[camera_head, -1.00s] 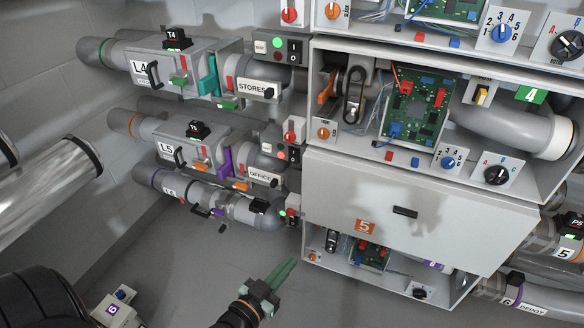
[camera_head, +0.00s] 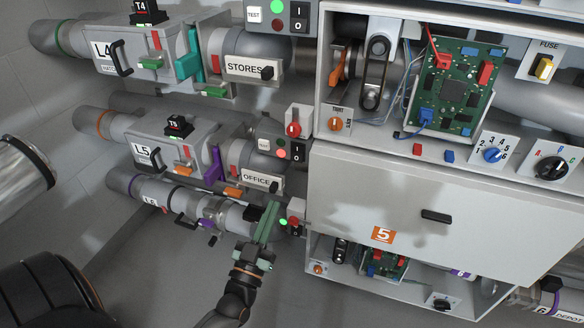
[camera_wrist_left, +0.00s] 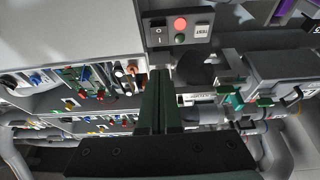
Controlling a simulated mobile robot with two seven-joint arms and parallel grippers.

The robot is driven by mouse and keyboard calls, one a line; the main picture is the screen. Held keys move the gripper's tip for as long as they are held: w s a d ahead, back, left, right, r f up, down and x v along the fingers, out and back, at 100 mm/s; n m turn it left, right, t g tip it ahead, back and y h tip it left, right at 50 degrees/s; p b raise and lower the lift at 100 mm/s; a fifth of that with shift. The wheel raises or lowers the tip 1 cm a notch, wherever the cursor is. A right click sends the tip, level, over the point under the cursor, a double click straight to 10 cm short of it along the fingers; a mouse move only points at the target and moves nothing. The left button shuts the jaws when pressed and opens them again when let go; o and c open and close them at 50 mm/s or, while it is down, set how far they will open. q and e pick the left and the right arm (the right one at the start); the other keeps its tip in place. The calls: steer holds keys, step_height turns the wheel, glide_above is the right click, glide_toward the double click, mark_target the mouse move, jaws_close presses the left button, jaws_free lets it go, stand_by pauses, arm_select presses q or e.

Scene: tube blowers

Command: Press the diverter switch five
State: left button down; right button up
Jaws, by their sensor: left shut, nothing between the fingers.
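The line marked L5 (camera_head: 147,156) carries a black T5 block (camera_head: 178,127) on top. Beside its OFFICE section is a dark TEST panel (camera_head: 272,150) with a lit red light and a black O/I rocker switch (camera_head: 298,151); no panel label reads diverter. The panel (camera_wrist_left: 180,30) shows upside down in the left wrist view, with its rocker (camera_wrist_left: 158,37) on the left. My left gripper (camera_head: 268,222) is shut and empty, green fingers pointing up, below this panel and left of the lower panel. Its fingertips (camera_wrist_left: 160,72) appear below the rocker in the wrist view. My right gripper is out of view.
A grey cabinet cover with an orange 5 plate (camera_head: 383,234) stands to the right. A red knob box (camera_head: 298,123) sits just above the rocker. The lower tube (camera_head: 150,192) and its green-lit panel (camera_head: 284,221) are close to the fingers. Open floor lies below.

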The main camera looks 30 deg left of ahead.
arm_select(q)
steer(key=shift+w+a, duration=0.1)
steer(key=shift+a, duration=0.15)
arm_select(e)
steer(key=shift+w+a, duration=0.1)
arm_select(q)
steer(key=shift+w, duration=0.1)
steer(key=b, duration=0.1)
glide_toward(296, 154)
step_height(296, 154, up, 4)
steer(key=w, duration=0.2)
steer(key=w+f, duration=0.1)
steer(key=w+a+b, duration=0.1)
steer(key=w, duration=0.1)
steer(key=shift+a+f, duration=0.1)
steer(key=shift+f, duration=0.3)
steer(key=shift+w, duration=0.15)
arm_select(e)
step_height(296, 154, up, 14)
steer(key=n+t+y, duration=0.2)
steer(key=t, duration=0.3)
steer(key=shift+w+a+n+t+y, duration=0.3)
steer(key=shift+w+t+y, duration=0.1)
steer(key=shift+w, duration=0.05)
arm_select(q)
steer(key=shift+f+b, duration=0.1)
steer(key=shift+b, duration=0.2)
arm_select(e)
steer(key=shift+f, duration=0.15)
